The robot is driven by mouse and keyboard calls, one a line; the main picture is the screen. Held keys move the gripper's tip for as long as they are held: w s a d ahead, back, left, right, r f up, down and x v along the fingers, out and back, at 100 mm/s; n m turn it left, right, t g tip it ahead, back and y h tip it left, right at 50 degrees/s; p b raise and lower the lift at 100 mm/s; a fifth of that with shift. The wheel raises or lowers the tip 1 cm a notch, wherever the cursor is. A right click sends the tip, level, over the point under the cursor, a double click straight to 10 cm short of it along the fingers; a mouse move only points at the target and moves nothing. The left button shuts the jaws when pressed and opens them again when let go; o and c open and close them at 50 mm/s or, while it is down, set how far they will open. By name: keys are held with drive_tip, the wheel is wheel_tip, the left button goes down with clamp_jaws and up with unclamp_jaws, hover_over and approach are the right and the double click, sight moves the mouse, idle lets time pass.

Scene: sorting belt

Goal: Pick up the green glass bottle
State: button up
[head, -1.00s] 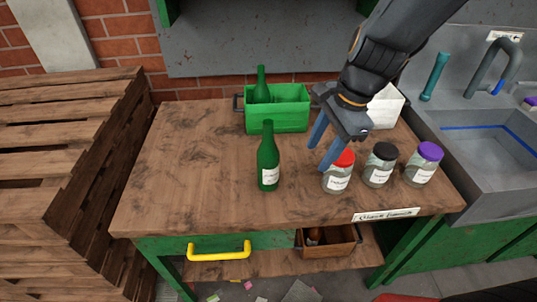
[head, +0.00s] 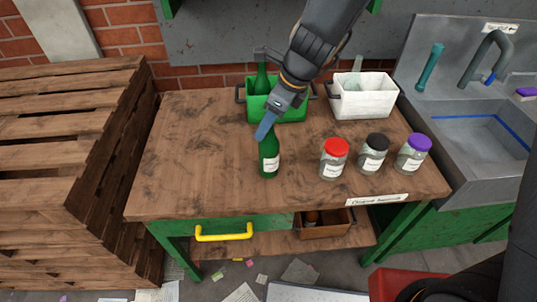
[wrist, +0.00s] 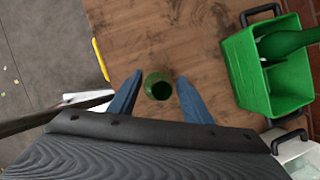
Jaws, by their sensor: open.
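The green glass bottle (head: 269,160) stands upright on the wooden table, with a white label on its front. My gripper (head: 266,128) is at the bottle's top in the head view and hides its neck. In the wrist view the bottle (wrist: 158,86) is seen from above, between the two blue fingers of my gripper (wrist: 155,95). The fingers are open with a gap to the bottle on either side. Another green bottle (head: 262,78) stands in the green crate (head: 292,113) behind; it also shows in the wrist view (wrist: 285,42).
Jars with red (head: 335,147), black (head: 376,141) and purple (head: 419,142) lids stand to the right. A white crate (head: 362,103) is at the back right. A sink (head: 480,150) adjoins the table. The left part of the table (head: 190,150) is clear.

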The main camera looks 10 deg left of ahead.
drive_tip(key=shift+x, duration=1.4)
drive_tip(key=shift+w, duration=0.1)
clamp_jaws()
